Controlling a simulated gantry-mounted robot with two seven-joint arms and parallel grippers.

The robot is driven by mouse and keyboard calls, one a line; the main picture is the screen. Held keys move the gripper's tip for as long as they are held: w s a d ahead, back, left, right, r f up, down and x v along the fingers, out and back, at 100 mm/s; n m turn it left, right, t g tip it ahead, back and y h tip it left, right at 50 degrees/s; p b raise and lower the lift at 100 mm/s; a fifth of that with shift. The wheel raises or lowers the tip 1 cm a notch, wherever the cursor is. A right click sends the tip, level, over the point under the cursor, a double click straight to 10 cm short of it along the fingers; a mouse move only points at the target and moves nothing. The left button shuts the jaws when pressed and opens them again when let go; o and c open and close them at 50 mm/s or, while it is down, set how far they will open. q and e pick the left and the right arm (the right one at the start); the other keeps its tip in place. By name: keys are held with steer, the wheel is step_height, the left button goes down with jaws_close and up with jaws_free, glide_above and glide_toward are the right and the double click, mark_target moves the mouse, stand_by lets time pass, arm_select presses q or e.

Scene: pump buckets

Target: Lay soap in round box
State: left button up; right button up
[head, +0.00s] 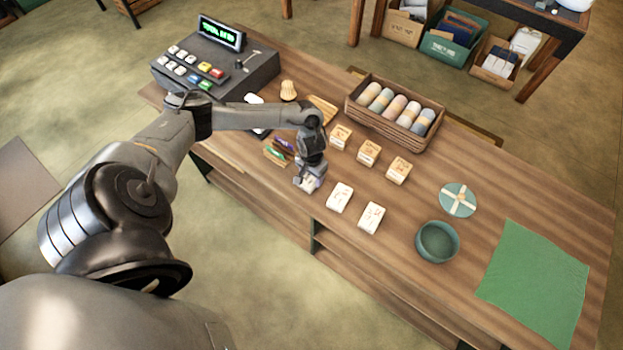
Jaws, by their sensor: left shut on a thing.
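My left gripper (307,187) points down at the front edge of the wooden counter, shut on a white soap bar (311,184). The fingers hide much of this bar, and I cannot tell whether it touches the counter. Two more white bars with reddish marks, one nearer (339,197) and one farther right (371,217), lie in line with it. The round box (437,242) is green, stands open to the right and looks empty. Its round teal lid (457,200), with a pale ribbon cross, lies behind it. My right gripper is not in view.
Three tan blocks (368,152) stand in a row behind the white bars. A wicker basket (378,122) of several pastel rolls is farther back. A green cloth (535,283) covers the right end. A cash register (215,68) stands at the left end. Small coloured packets (275,154) lie left of my gripper.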

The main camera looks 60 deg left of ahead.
arm_select(q)
steer(key=shift+c, duration=0.7)
steer(key=shift+r, duration=0.1)
